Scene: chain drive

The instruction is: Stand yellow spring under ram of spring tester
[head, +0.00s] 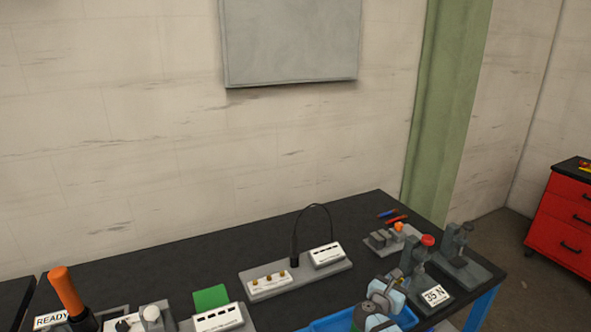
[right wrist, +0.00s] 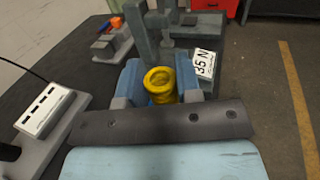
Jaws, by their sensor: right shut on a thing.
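The yellow spring (right wrist: 160,85) is held upright between the blue fingers of my right gripper (right wrist: 160,78). The gripper is shut on it, and the spring's open top ring faces the camera. Just beyond it in the right wrist view stands the grey spring tester (right wrist: 148,45), with a "35 N" sign (right wrist: 203,65) beside it. In the head view the tester (head: 417,264) is at the right end of the bench, and my right gripper (head: 395,280) is close in front of it. The spring cannot be made out there. My left gripper is not in view.
A second grey fixture (head: 470,268) stands behind the tester. A blue tray (head: 335,322) lies by my right arm. A block fixture with an orange part (head: 398,228) is further back. A white labelled box (head: 326,255) stands mid-bench. Bare bench top lies behind it.

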